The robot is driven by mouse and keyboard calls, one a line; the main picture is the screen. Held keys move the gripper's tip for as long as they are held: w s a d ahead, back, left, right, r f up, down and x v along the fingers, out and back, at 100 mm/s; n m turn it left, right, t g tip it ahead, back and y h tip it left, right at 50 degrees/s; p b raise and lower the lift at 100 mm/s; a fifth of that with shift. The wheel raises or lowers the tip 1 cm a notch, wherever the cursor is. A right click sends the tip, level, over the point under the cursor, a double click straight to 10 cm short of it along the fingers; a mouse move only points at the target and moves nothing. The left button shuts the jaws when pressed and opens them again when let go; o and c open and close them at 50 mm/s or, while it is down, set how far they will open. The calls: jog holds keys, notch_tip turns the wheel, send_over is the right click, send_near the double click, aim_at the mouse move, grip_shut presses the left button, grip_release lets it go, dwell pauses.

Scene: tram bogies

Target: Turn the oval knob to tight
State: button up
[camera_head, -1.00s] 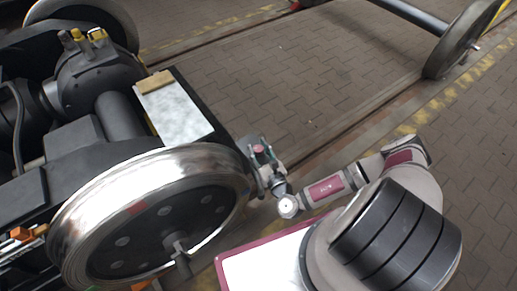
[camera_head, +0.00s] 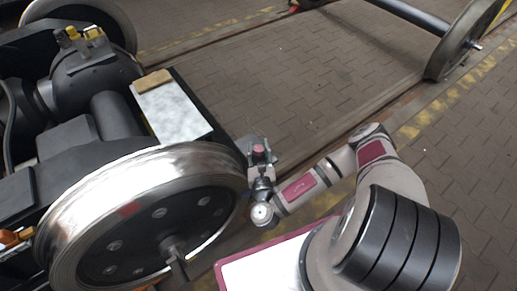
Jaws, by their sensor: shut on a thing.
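My gripper (camera_head: 258,163) is small in the picture, at the bogie's near right end, just right of the big shiny wheel. It is shut on the oval knob, which its fingers and the mounting around it mostly hide. A small reddish piece (camera_head: 259,149) shows at the gripper's tip, by a grey fitting (camera_head: 247,141); I cannot tell whether it is part of the knob. The knob's angle cannot be made out.
The shiny wheel (camera_head: 150,212) with its protruding hub stands close left of my wrist. A pale plate (camera_head: 172,110) with a wooden block (camera_head: 153,81) lies on the bogie frame. Another wheelset (camera_head: 452,40) stands at the top right. Paved floor between is clear.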

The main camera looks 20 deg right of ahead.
aim_at(258, 148)
jog(key=o, duration=1.2)
jog(key=shift+r, duration=0.15)
notch_tip(258, 148, up, 10)
jog(key=shift+f, duration=0.1)
jog(key=shift+w, duration=0.1)
